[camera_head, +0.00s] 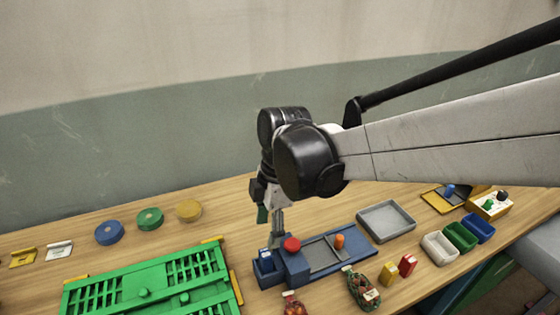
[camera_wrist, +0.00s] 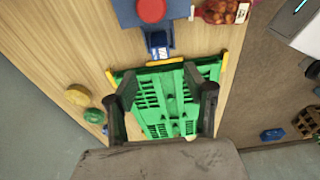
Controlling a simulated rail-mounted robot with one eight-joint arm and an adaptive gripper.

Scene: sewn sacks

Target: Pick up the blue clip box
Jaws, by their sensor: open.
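A small open blue box (camera_head: 268,276) with something pale and blue inside stands at the left end of a blue machine (camera_head: 298,272) with a red knob (camera_head: 291,244). It looks like the clip box. In the wrist view the blue box (camera_wrist: 158,40) shows at top centre, beyond the fingertips, beside the red knob (camera_wrist: 151,10). My gripper (camera_wrist: 166,88) is open and empty, with its fingers over the green slatted rack (camera_wrist: 155,105). In the head view my gripper (camera_head: 271,218) points down behind the box, partly hidden by my wrist.
The green rack (camera_head: 145,292) lies left of the box. Blue (camera_head: 109,232), green (camera_head: 150,218) and yellow (camera_head: 189,210) discs lie at the back left. A grey tray (camera_head: 386,221) and small white, green and blue bins (camera_head: 479,228) stand to the right. Filled sacks (camera_head: 361,290) lie in front.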

